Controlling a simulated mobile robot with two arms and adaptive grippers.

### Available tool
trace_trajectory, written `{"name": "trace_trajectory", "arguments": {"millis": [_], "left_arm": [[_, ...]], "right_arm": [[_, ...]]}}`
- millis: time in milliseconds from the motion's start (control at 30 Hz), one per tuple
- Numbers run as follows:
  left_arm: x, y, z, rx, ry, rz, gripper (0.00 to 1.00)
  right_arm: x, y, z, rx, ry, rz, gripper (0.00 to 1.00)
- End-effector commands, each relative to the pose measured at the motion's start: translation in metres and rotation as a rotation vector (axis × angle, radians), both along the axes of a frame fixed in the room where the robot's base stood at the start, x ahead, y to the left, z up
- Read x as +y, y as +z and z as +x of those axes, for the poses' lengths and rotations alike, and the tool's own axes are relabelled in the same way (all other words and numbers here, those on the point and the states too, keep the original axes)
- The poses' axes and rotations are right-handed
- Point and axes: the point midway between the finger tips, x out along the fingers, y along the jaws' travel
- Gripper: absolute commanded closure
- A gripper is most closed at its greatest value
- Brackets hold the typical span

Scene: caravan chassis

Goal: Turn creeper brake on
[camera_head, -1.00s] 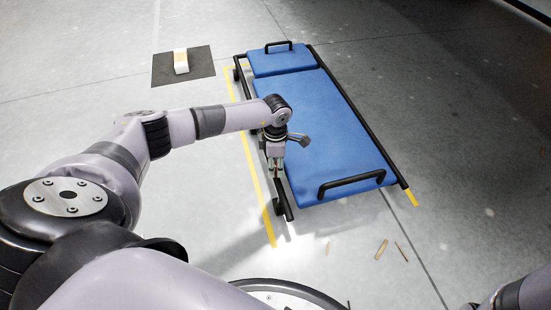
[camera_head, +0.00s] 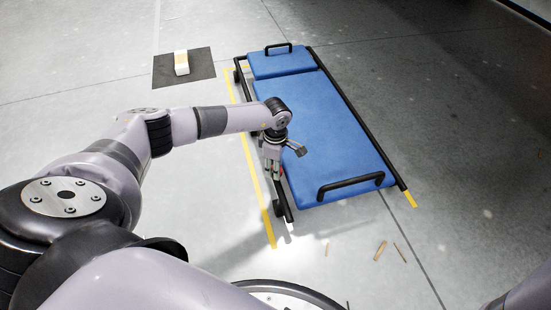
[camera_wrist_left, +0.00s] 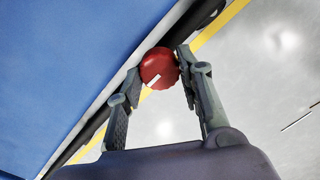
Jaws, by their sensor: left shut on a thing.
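The creeper (camera_head: 325,120) is a low blue padded board with black side rails, lying on the floor ahead. At its left edge is a round red brake knob with a white mark line; it shows clearly in the left wrist view (camera_wrist_left: 158,65). My left gripper (camera_head: 275,175) points down beside the creeper's near left side. In the left wrist view its two fingers (camera_wrist_left: 158,70) sit on either side of the knob, shut on it. In the head view the fingers mostly hide the knob. My right gripper is out of view.
Yellow tape lines (camera_head: 256,175) mark the floor along the creeper's left side. A dark mat (camera_head: 200,72) with a small white block (camera_head: 181,62) lies at the back left. Small wooden bits (camera_head: 380,250) lie near the front. The floor around is otherwise clear.

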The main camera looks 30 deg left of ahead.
Motion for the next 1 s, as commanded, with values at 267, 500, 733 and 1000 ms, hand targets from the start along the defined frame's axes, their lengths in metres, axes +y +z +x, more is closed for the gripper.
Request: {"name": "trace_trajectory", "arguments": {"millis": [267,500,733,1000], "left_arm": [[0.0,0.0,0.0,-0.001,-0.001,0.0,0.59],[0.0,0.0,0.0,-0.001,0.0,0.0,0.46],[0.0,0.0,0.0,0.0,0.0,0.0,0.46],[0.0,0.032,0.001,-0.004,-0.001,-0.001,0.46]], "right_arm": [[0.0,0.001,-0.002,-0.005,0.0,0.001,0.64],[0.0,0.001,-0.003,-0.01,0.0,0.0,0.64],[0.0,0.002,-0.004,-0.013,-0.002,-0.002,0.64],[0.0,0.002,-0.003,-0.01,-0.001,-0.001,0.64]]}}
